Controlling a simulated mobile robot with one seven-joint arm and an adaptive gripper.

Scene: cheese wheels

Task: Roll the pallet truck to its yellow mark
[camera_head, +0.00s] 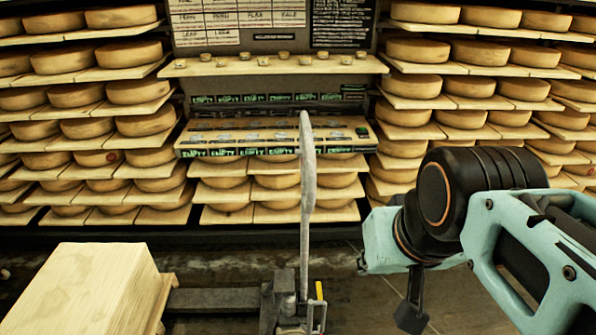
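The pallet truck (285,305) stands on the floor at the bottom middle of the head view. Its tall grey handle (308,200) rises upright in front of the shelves. A dark fork (212,299) runs left from it towards a pale wooden stack (75,285). A small yellow lever shows by the handle's foot. I see no yellow floor mark. My arm comes in from the right. A dark part at its lower end, seemingly my gripper (411,308), hangs to the right of the truck, apart from the handle. Its fingers cannot be made out clearly.
Racks of cheese wheels on wooden boards (140,157) fill the back wall on both sides. A central shelf (270,66) holds small pieces, with labelled trays below it and sign boards above. Some dark floor (375,312) is clear between truck and arm.

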